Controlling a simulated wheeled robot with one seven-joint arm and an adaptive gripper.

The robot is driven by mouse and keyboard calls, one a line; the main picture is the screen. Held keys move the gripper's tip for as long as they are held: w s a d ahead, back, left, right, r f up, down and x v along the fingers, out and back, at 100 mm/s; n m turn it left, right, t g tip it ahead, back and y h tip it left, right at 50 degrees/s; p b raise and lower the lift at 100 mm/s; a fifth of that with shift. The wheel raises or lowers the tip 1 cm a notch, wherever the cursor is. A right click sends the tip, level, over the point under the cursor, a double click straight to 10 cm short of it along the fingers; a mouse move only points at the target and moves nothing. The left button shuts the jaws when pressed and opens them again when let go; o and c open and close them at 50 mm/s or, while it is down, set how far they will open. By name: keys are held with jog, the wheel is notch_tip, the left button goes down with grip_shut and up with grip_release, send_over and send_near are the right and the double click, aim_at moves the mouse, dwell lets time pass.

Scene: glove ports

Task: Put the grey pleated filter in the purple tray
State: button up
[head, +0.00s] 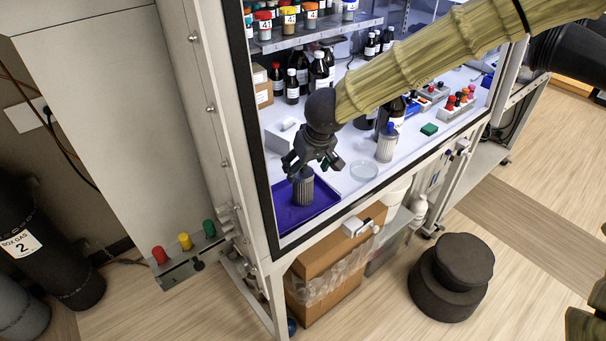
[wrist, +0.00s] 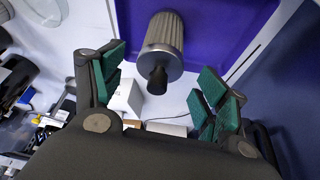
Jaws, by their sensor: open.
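The grey pleated filter (head: 303,188) stands upright in the purple tray (head: 322,198), inside the glove box near its front left corner. In the wrist view the filter (wrist: 164,38) shows its pleated side, metal end band and dark nozzle against the purple tray (wrist: 208,20). My gripper (head: 312,166) is just above the filter with its fingers spread. In the wrist view the green-padded fingers of my gripper (wrist: 160,85) are apart, with the nozzle between and beyond them. I see no pad touching the filter.
A pale cylinder with a blue top (head: 386,146) and a clear glass dish (head: 364,170) stand right of the tray. A white box (head: 282,134) is behind it. Bottles and racks fill the back. The frame post (head: 262,150) is close at the left.

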jog(key=shift+v, duration=2.4)
